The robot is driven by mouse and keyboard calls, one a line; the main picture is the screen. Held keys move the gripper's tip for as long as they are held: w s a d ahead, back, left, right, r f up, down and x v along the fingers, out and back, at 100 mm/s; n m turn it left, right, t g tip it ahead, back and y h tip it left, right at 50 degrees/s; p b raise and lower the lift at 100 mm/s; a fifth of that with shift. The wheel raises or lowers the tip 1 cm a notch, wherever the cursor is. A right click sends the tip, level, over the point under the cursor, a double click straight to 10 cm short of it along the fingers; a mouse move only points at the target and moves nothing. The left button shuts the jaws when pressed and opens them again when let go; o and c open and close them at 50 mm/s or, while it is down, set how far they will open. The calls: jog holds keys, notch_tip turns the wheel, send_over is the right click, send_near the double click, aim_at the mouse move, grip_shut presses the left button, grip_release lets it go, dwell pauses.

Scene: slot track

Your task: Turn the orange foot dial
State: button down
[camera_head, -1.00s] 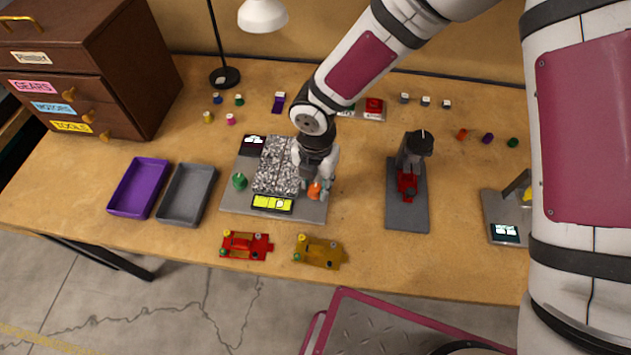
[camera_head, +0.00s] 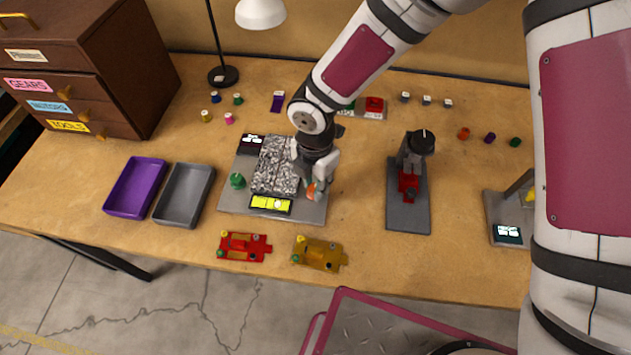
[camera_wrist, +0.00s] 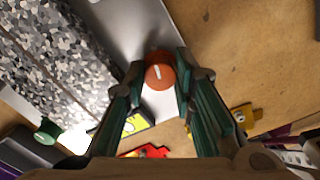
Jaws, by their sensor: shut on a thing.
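The orange foot dial (camera_head: 312,189) is on the right side of a grey plate (camera_head: 231,200), beside a speckled grey and white slab (camera_head: 275,165). In the wrist view the orange dial (camera_wrist: 159,76) has a white pointer line, close to upright in the picture. My gripper (camera_head: 316,184) reaches down over the dial and partly hides it in the head view. In the wrist view my gripper (camera_wrist: 157,80) has its two fingers shut on the dial, one on each side. A yellow-lit display (camera_head: 270,204) is at the plate's front edge.
A green dial (camera_head: 237,180) is on the plate's left side. Red (camera_head: 243,246) and yellow (camera_head: 319,252) toy-like pieces lie in front. Purple (camera_head: 135,187) and grey (camera_head: 184,195) trays lie left. A grey stand (camera_head: 408,200) is right, with bare table between.

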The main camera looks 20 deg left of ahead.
aim_at(315, 188)
jog(key=m+b, duration=0.1)
jog(key=m, duration=0.3)
jog(key=shift+m, duration=0.3)
jog(key=m+b, duration=0.1)
jog(key=m, duration=0.4)
jog(key=shift+m, duration=0.3)
jog(key=m, duration=0.5)
jog(key=shift+s+b, duration=0.1)
jog(key=shift+b, duration=0.2)
jog(key=m, duration=0.5)
jog(key=c, duration=1.6)
grip_release()
notch_tip(315, 188, up, 12)
